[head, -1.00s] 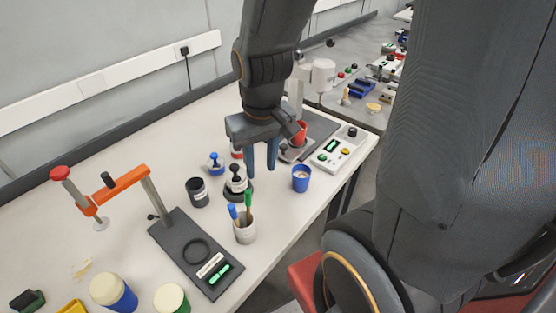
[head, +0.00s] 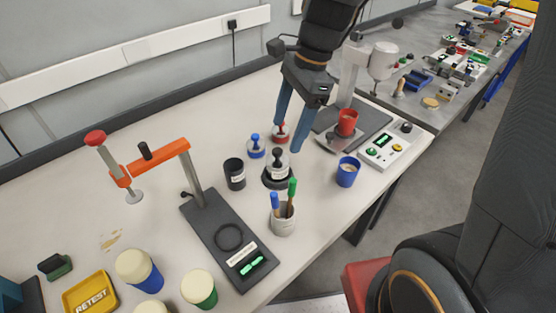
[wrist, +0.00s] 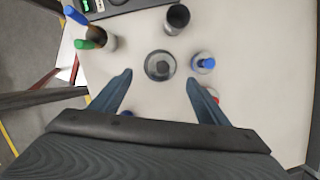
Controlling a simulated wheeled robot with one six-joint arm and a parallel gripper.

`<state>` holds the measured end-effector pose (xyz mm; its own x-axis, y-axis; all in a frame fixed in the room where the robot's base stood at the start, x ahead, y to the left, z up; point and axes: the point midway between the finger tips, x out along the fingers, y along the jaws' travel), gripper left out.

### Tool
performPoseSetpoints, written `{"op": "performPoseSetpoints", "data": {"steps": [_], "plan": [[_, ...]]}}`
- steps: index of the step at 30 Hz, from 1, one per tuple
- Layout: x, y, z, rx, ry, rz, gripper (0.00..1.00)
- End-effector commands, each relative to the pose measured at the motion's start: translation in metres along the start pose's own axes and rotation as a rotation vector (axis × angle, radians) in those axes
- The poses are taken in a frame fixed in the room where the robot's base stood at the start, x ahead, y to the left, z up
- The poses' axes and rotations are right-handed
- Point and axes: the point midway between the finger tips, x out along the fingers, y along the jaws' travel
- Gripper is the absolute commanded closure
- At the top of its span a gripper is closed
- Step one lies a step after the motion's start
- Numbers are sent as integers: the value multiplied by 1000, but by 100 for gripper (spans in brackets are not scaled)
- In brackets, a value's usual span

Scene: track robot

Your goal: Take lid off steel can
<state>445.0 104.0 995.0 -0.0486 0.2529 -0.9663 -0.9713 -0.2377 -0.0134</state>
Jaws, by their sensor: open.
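The steel can (head: 276,178) stands upright on the white table, a grey lid with a black knob (head: 277,157) on top. In the wrist view its round lid (wrist: 160,65) shows from above, the dark knob at its middle. My gripper (head: 289,146) is open, blue fingers pointing down, above and just behind the can in the head view. In the wrist view the open fingers of my gripper (wrist: 159,77) appear on either side of the lid's near edge. Nothing is between them, and I see no contact with the lid.
Close by stand a blue-knobbed jar (head: 257,148), a red-knobbed jar (head: 279,133), a black cup (head: 234,175) and a pale pot (head: 284,221) of blue and green tools. A blue cup (head: 347,173) stands right. An orange-armed stand (head: 160,160) is left.

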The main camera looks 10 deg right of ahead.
Motion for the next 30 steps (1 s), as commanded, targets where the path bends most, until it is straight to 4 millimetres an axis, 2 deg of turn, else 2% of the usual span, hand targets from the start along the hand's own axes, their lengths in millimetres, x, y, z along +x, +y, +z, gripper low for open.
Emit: {"op": "performPoseSetpoints", "data": {"steps": [11, 21, 30], "plan": [[31, -3, 4, 43, -12, 5, 31], [73, -4, 5, 42, -11, 6, 31], [78, -5, 5, 41, -10, 3, 31]]}}
